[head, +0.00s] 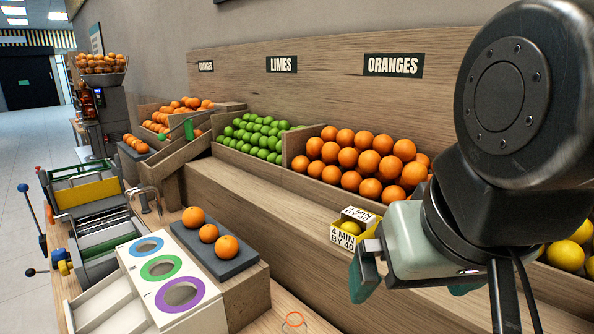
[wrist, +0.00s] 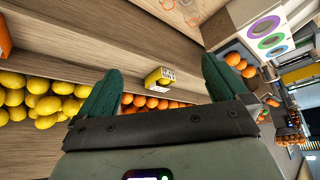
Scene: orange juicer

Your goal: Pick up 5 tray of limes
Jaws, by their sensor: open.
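Green limes (head: 258,133) are heaped in a wooden bin under the LIMES sign (head: 282,64) in the head view, left of the oranges. I cannot make out limes in the wrist view. My gripper (head: 412,284) is at the right in the head view, well apart from the limes, in front of the stepped wooden display. Its two green fingers also show in the wrist view (wrist: 160,74), spread wide with nothing between them. My arm covers part of the right side of the head view.
A yellow box (head: 353,227) labelled "4 MIN BY 40" stands near my gripper on the step. Oranges (head: 362,160) fill the middle bin; lemons (head: 565,255) lie at the right. Three oranges rest on a grey board (head: 240,258). A white panel (head: 168,278) has coloured rings.

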